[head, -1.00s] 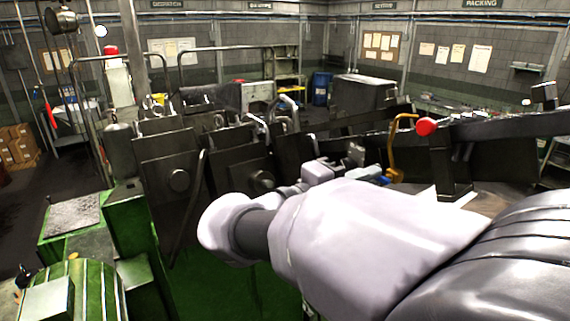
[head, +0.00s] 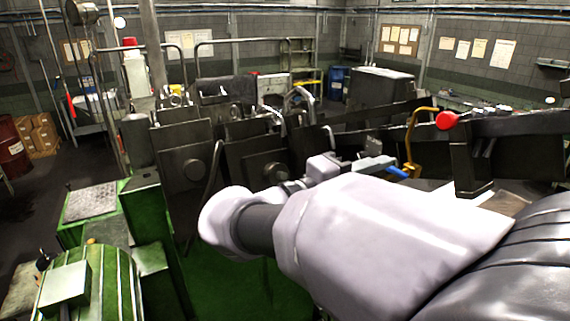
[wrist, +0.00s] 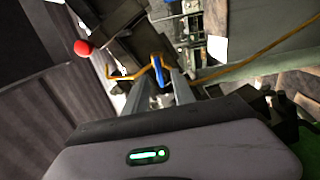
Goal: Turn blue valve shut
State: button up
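The blue valve (wrist: 157,69) is a small blue handle by the orange pipe (wrist: 122,77) in the wrist view. It shows between and just past my fingertips; I cannot tell whether they touch it. In the head view a small blue piece (head: 397,172) shows at the foot of the bent orange pipe (head: 413,140), at the end of my gripper (head: 376,163). In the wrist view my gripper (wrist: 158,78) has its two grey fingers apart, with a gap between them. My pale arm hides part of the machine below.
A red knob (head: 447,120) on a dark lever stands right of the orange pipe, and also shows in the wrist view (wrist: 83,47). Dark machine plates (head: 187,165) and bent metal pipes (head: 300,98) stand to the left. A dark beam runs at right, close to my arm.

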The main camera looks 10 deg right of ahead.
jog(key=v, duration=1.5)
jog(key=s+d+f+g+y+b, duration=0.2)
jog(key=s+d+f+y+b, duration=0.15)
jog(key=f+b, duration=0.6)
jog(key=s+d+f+m+g+y+b, duration=0.15)
jog(key=s+d+f+b, duration=0.3)
jog(key=f, duration=0.95)
jog(key=s+d+f+g+y+b, duration=0.2)
jog(key=s+d+f+y+b, duration=0.15)
jog(key=f+b, duration=0.65)
jog(key=a+f+m+t+y+b, duration=0.2)
jog(key=a+f+y+b, duration=0.3)
jog(key=f+b, duration=0.3)
jog(key=a+f+m+t+y+b, duration=0.3)
jog(key=a+f+m+y+b, duration=0.2)
jog(key=f, duration=1.1)
jog(key=b, duration=0.3)
jog(key=shift+s, duration=0.2)
jog(key=shift+y, duration=0.25)
